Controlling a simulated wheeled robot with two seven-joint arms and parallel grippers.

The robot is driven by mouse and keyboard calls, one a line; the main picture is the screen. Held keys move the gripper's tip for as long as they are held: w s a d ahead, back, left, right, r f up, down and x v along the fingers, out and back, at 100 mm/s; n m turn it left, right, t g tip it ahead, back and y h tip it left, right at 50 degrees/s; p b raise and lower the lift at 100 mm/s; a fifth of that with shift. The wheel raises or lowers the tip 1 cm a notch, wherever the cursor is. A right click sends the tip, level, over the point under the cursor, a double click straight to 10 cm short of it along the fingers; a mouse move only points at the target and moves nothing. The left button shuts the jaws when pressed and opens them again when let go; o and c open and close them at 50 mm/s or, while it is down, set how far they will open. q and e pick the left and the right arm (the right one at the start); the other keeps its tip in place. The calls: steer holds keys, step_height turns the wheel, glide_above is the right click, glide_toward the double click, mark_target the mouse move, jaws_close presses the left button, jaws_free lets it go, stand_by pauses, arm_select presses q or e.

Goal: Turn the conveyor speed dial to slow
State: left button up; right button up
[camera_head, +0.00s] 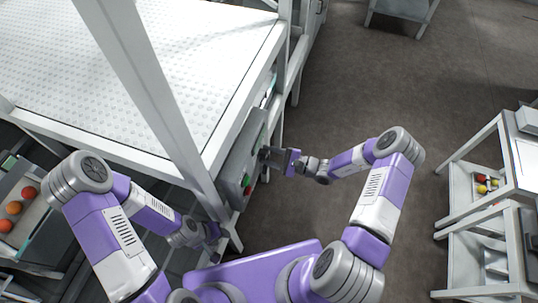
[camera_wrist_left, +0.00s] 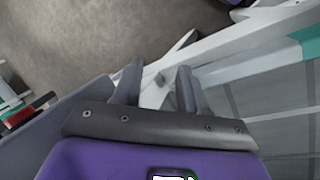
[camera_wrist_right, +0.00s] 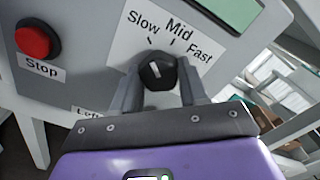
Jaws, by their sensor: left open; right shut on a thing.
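The black speed dial (camera_wrist_right: 158,72) shows in the right wrist view on a light grey panel. A white label (camera_wrist_right: 128,42) above it reads Slow, Mid and Fast from left to right. A short white mark shows on the dial's face; I cannot tell exactly which word it points to. My right gripper (camera_wrist_right: 160,84) is shut on the dial, with one finger on each side. In the head view this gripper (camera_head: 270,155) is at the control box (camera_head: 238,165). My left gripper (camera_wrist_left: 160,85) is open and empty, low beside the frame's leg, apart from the dial.
A red Stop button (camera_wrist_right: 34,40) sits left of the dial, and a green screen (camera_wrist_right: 234,10) above right. The white conveyor table (camera_head: 140,60) fills the upper left. A crate of tomatoes (camera_head: 40,240) is at lower left. White shelves (camera_head: 455,215) stand right; the floor between is clear.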

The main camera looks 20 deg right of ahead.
stand_by(0.4)
steer(key=o, duration=1.1)
steer(key=shift+c, duration=0.2)
steer(key=v, duration=0.7)
steer(key=shift+s+d+p, duration=0.2)
steer(key=shift+d+p, duration=0.05)
steer(key=shift+p, duration=0.05)
